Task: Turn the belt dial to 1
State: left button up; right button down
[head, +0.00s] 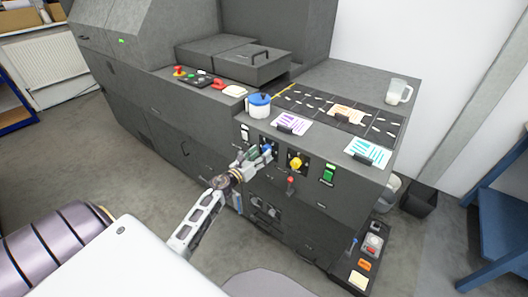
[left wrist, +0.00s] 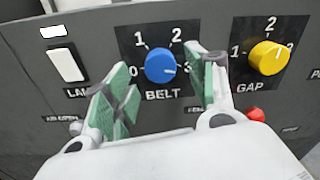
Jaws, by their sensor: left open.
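The blue belt dial (left wrist: 160,65) sits on a black plate marked 0, 1, 2 and 3, with BELT printed below. Its pale pointer line points right, towards the 3. In the left wrist view my left gripper (left wrist: 163,72) is open, with one green-padded finger on each side of the dial. The fingers look apart from the dial; how far they are from the panel is hard to tell. In the head view my left gripper (head: 256,156) is at the machine's front panel and mostly hides the dial. My right gripper is not in view.
A yellow GAP dial (left wrist: 268,58) is right of the belt dial, with a red knob (left wrist: 256,115) below it. A white rocker switch (left wrist: 67,65) is to the left. A blue-lidded pot (head: 259,106) and a clear jug (head: 399,92) stand on the machine top.

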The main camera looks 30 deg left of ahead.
pick_arm(q)
jog(key=shift+w+d, duration=0.1)
jog(key=shift+w, duration=1.35)
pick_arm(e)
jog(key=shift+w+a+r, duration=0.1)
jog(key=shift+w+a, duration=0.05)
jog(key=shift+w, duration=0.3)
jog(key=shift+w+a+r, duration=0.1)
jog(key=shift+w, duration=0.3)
pick_arm(q)
jog(key=shift+c, duration=0.2)
jog(key=c, duration=1)
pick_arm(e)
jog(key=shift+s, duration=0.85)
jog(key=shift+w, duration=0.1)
